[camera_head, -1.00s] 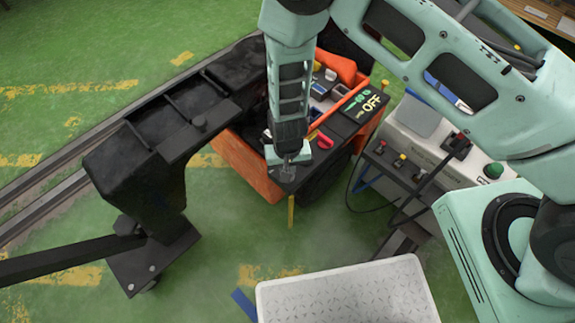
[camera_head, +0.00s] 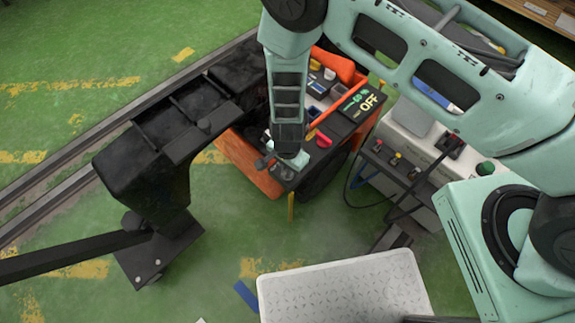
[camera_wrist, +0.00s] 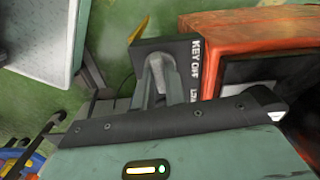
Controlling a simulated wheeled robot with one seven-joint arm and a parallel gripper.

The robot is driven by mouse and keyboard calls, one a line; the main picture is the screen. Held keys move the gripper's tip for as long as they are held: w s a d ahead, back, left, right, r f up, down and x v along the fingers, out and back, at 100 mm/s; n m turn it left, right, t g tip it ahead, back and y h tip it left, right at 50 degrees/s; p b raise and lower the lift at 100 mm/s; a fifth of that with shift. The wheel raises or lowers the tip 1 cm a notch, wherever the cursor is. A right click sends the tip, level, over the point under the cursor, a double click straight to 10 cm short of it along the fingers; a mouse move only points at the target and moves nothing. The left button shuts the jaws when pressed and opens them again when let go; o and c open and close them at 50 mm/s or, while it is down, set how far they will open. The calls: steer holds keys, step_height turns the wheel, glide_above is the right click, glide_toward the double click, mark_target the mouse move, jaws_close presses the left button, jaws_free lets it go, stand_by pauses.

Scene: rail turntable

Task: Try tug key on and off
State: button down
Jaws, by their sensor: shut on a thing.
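The tug (camera_head: 252,165) is an orange and black vehicle with a dark control panel. My gripper (camera_head: 287,172) points down at the near corner of the panel. In the wrist view, my gripper (camera_wrist: 155,85) is shut on the key (camera_wrist: 166,74), a small grey piece at the dark key plate (camera_wrist: 192,60). The plate is lettered KEY OFF, with a second label partly cut off. My fingers hide most of the key, so its exact turn is unclear.
A red knob (camera_head: 323,141) sits on the panel just right of my gripper. A black drawbar frame (camera_head: 150,170) stands at the left. A grey charger box (camera_head: 425,150) with a cable is at the right. A pale tray (camera_head: 345,290) is in front.

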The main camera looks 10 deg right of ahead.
steer(key=shift+m, duration=0.7)
steer(key=c, duration=1.4)
jaws_free()
steer(key=shift+c, duration=0.2)
step_height(320, 180, up, 17)
steer(key=p, duration=0.3)
steer(key=shift+r, duration=0.2)
steer(key=shift+r, duration=0.1)
